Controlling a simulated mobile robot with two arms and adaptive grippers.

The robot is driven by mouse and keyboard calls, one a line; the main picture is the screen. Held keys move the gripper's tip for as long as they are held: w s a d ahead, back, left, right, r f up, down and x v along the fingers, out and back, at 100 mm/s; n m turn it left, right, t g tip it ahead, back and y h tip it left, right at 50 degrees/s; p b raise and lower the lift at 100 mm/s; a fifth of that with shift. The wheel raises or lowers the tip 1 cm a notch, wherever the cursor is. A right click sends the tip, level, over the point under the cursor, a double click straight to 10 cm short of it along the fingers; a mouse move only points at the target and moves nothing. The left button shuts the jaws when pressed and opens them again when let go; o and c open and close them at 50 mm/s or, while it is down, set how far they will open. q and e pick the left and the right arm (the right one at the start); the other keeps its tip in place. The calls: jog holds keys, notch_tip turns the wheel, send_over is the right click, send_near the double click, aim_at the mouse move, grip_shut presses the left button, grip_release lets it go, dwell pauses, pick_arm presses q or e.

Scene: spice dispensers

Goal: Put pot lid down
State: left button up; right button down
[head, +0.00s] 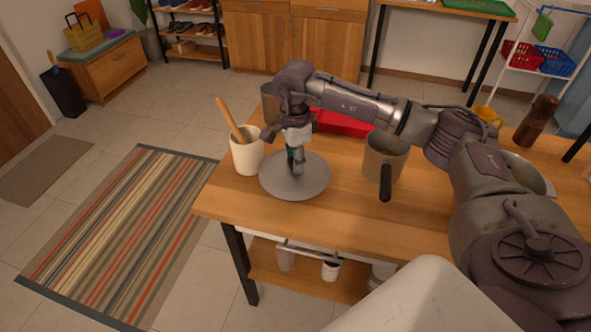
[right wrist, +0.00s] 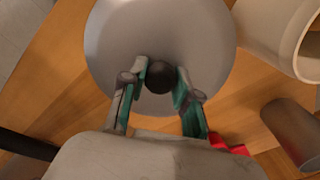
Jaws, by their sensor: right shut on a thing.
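The pot lid (head: 305,182) is a round grey disc with a dark round knob (right wrist: 159,77). In the head view it is over the near left part of the wooden table, beside the white utensil crock. I cannot tell whether it touches the table top. My right gripper (head: 295,163) comes down from above onto the middle of the lid. In the right wrist view its two fingers (right wrist: 160,84) close around the knob, and the lid (right wrist: 196,30) fills the top middle. A grey pot (head: 384,162) with a black handle stands to the right of the lid. My left gripper is not in view.
The white crock (head: 246,155) with a wooden utensil stands just left of the lid. A red object (head: 343,123) lies behind. The wooden table top (head: 330,220) is bare in front of the lid and pot. A brown grinder (head: 537,122) stands at the far right.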

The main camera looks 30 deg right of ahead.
notch_tip(320, 180, down, 4)
jog(key=shift+r, duration=0.1)
jog(key=shift+f, duration=0.25)
jog(key=c, duration=0.8)
grip_release()
jog(key=shift+c, duration=0.2)
jog(key=shift+r+p, duration=0.25)
jog(key=shift+p, duration=0.05)
jog(key=shift+r, duration=0.3)
notch_tip(320, 180, up, 11)
jog(key=shift+r+b, duration=0.1)
jog(key=shift+b, duration=0.55)
